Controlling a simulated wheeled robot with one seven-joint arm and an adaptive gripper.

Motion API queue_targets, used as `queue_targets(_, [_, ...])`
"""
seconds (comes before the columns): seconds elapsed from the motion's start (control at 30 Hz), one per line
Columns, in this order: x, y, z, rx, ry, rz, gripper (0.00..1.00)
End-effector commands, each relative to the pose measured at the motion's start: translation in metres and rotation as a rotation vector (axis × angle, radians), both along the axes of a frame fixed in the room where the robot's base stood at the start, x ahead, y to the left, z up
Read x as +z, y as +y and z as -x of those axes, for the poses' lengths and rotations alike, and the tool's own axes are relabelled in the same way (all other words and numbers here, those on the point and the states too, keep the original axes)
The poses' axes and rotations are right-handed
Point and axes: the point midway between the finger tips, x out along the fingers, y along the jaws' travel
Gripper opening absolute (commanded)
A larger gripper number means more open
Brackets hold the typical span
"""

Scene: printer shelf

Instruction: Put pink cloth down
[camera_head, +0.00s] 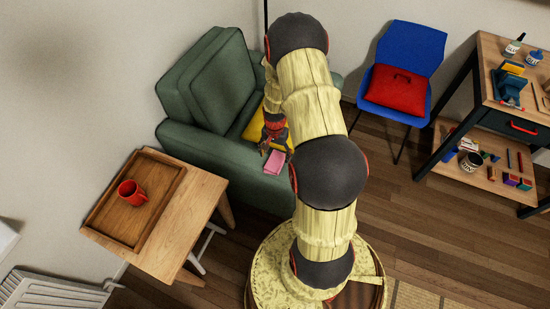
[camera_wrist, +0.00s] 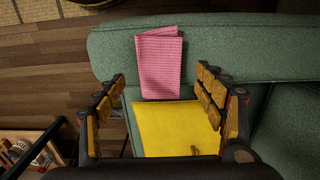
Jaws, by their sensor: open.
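The pink cloth (camera_wrist: 158,62) is folded and lies on the arm of the green armchair (camera_wrist: 225,50) in the wrist view. It also shows in the head view (camera_head: 275,161), just below my gripper (camera_head: 275,140). In the wrist view my gripper (camera_wrist: 160,100) is open, its two fingers wide apart with nothing between them. The cloth lies ahead of the fingertips and appears free of them. Part of the armchair is hidden behind my arm in the head view.
A yellow cushion (camera_wrist: 175,128) lies on the armchair seat. A wooden side table (camera_head: 190,225) carries a tray (camera_head: 113,215) with a red mug (camera_head: 132,192). A blue chair (camera_head: 412,45) with a red cushion (camera_head: 396,90) and a workbench (camera_head: 490,65) stand at the right.

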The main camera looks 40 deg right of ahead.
Motion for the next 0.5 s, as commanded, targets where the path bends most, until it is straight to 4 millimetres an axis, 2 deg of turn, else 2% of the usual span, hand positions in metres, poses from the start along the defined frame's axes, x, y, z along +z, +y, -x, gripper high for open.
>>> queue_targets(0.03, [0.015, 0.000, 0.000, 0.000, -0.002, 0.001, 0.70])
queue_targets(0.2, [0.045, 0.000, 0.000, 0.000, -0.001, 0.001, 0.70])
queue_targets(0.5, [0.076, 0.002, -0.004, 0.016, -0.007, 0.005, 0.70])
